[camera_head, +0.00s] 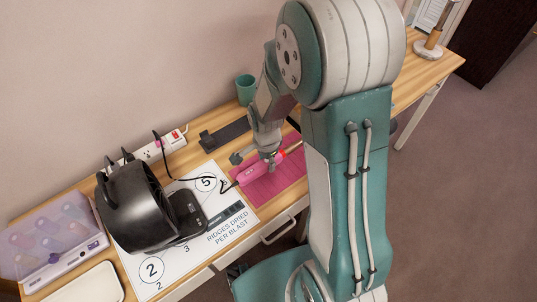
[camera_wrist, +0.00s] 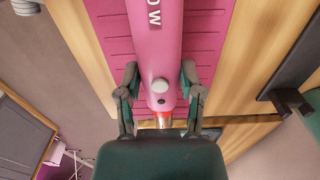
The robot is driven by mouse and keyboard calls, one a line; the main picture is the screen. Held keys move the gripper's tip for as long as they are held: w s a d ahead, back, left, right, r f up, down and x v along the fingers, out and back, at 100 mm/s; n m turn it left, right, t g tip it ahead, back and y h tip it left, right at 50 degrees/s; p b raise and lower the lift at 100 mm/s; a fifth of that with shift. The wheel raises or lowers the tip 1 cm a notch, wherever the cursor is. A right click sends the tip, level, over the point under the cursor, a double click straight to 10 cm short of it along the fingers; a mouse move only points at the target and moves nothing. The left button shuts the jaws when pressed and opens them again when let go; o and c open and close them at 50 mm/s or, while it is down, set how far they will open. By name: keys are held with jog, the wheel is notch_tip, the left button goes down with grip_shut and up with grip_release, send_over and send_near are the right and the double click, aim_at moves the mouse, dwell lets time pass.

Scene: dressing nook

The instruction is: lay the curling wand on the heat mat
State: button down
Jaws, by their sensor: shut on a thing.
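The curling wand has a pink handle (camera_head: 250,174) with a dark cord at its left end and a red band near my gripper. The heat mat (camera_head: 284,188) is a ribbed magenta sheet on the wooden table. My gripper (camera_head: 269,161) points down over the mat and is shut on the wand. In the wrist view the pink handle (camera_wrist: 155,35) runs between the two fingers, with the mat (camera_wrist: 107,30) behind it. The wand lies over the mat; I cannot tell whether it touches. My arm hides part of the mat's right side.
A black dryer-like machine (camera_head: 133,208) stands on a white numbered sheet (camera_head: 153,268) to the left. A clear-lidded case (camera_head: 52,236) is at far left. A power strip (camera_head: 160,146), a dark strip (camera_head: 226,134) and a green cup (camera_head: 245,88) are along the wall.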

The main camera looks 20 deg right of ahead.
jog(key=shift+a+f, duration=0.6)
jog(key=shift+a, duration=0.2)
jog(key=shift+a+f, duration=0.15)
jog(key=shift+f, duration=0.15)
jog(key=shift+d+f, duration=0.7)
jog(key=shift+d, duration=0.2)
jog(key=shift+a, duration=0.4)
jog(key=shift+c, duration=0.8)
grip_release()
jog(key=shift+a, duration=0.25)
jog(key=shift+d, duration=0.45)
notch_tip(320, 180, up, 11)
jog(key=shift+r, duration=0.6)
